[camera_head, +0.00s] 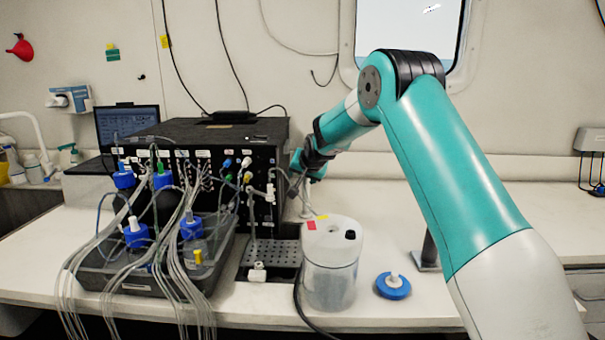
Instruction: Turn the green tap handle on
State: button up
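I cannot make out a green tap handle for certain. My gripper (294,176) is at the box's right front edge, to the right of the fittings. Its fingers are dark and small, so their opening and any contact are unclear.
A dark tray (130,280) with blue-capped bottles and many clear tubes stands in front of the box. A perforated rack (273,253), a white canister (331,275) with a dark hose and a blue round cap (393,286) are to its right. The right bench (400,215) is mostly clear.

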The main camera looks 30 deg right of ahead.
dwell(0.3)
jog(key=o, duration=0.9)
jog(key=b+v, duration=0.4)
jog(key=v, duration=1.3)
jog(key=shift+a+r, duration=0.2)
jog(key=shift+r, duration=0.1)
